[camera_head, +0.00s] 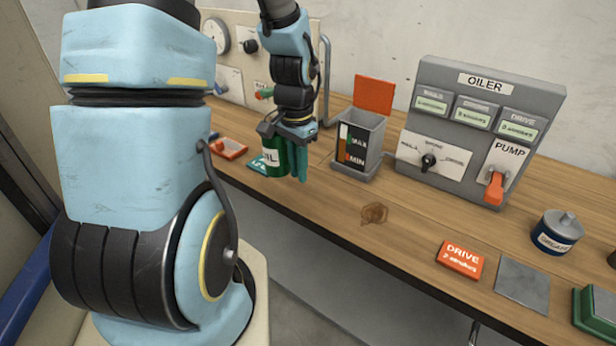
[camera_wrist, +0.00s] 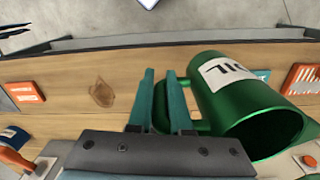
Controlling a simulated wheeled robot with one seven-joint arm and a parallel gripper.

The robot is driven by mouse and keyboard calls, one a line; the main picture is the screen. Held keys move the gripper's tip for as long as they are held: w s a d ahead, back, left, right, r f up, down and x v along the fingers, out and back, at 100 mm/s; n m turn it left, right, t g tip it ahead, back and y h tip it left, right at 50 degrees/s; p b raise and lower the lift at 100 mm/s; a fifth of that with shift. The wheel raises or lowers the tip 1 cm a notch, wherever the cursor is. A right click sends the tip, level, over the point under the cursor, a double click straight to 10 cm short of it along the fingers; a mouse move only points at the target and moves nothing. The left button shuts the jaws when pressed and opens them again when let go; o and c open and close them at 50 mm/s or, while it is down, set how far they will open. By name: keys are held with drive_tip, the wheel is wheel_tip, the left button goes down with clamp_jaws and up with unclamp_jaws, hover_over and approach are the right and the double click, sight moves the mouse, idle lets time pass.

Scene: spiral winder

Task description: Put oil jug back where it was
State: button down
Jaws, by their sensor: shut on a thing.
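The oil jug (camera_head: 270,152) is green with a white label, at the left part of the bench in the head view. In the wrist view the jug (camera_wrist: 238,98) is right of my fingers, its open mouth towards the camera. My gripper (camera_wrist: 163,88) is shut on the jug's handle, which is mostly hidden between the teal fingers. The gripper (camera_head: 300,170) also shows in the head view, pointing down. A teal card (camera_head: 256,161) lies on the bench beside the jug, partly covered by it. I cannot tell whether the jug touches the bench.
A grey reservoir (camera_head: 342,155) with a raised orange lid (camera_head: 374,95) stands right of the jug. The oiler panel (camera_head: 480,130) is farther right. A brown stain (camera_head: 374,214), an orange DRIVE card (camera_head: 460,258), a grey plate (camera_head: 522,285) and a tin (camera_head: 557,232) are on the bench. An orange-red item (camera_head: 229,148) lies left.

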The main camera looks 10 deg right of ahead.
drive_tip(key=w+a+f+n, duration=0.3)
drive_tip(key=a+f+n, duration=0.2)
drive_tip(key=a+f, duration=0.1)
drive_tip(key=w+a+f+n, duration=0.3)
drive_tip(key=a+f+n, duration=0.2)
drive_tip(key=a+f, duration=0.2)
drive_tip(key=shift+w+a, duration=0.35)
drive_tip(key=shift+a, duration=0.75)
drive_tip(key=shift+w+f+b, duration=0.1)
drive_tip(key=shift+f+b, duration=0.2)
